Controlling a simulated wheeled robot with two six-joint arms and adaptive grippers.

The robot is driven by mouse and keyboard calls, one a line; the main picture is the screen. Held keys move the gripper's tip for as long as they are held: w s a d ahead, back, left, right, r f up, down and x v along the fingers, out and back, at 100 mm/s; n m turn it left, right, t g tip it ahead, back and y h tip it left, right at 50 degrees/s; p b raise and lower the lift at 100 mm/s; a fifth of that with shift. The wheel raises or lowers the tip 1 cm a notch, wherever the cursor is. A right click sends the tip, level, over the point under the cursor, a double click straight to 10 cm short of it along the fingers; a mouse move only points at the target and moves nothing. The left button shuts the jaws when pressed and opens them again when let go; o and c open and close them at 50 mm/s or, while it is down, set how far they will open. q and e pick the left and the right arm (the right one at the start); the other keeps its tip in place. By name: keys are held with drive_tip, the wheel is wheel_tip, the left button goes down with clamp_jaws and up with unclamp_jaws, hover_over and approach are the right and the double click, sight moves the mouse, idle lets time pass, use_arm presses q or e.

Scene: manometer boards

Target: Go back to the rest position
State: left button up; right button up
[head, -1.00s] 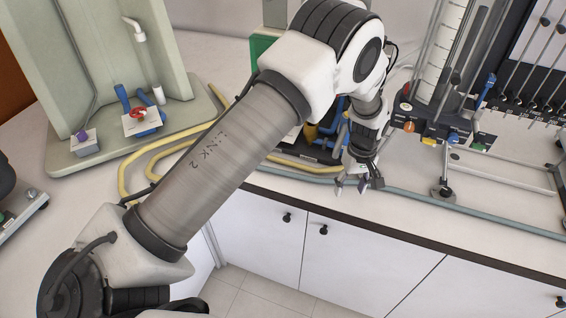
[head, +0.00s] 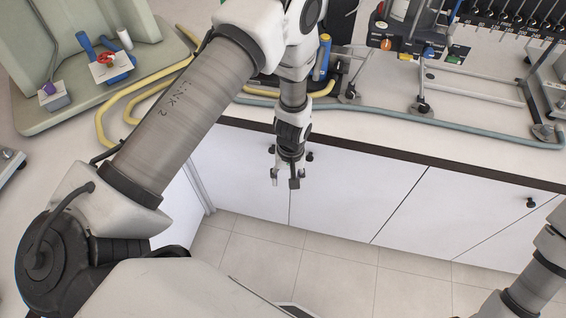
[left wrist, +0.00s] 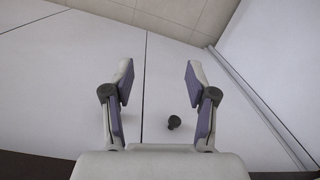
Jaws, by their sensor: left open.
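My left gripper (head: 285,180) hangs pointing down in front of the white cabinet doors, below the worktop edge. In the left wrist view its two fingers (left wrist: 160,85) are apart with nothing between them. A dark round cabinet knob (left wrist: 174,122) shows beyond the fingers, in front of a white door. My right gripper is not in view; only part of my right arm shows at the lower right of the head view.
The worktop's dark edge (head: 400,158) runs behind my left gripper. Manometer boards on a metal frame (head: 470,85) stand at the back right. Yellow hose (head: 120,97) and a grey-green apparatus base (head: 60,112) lie at the left. The tiled floor (head: 320,262) below is clear.

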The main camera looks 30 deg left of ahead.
use_arm(q)
drive_tip(key=shift+s+a+f+m, duration=0.15)
drive_tip(key=shift+s+f+m, duration=0.15)
drive_tip(key=shift+s+f, duration=0.3)
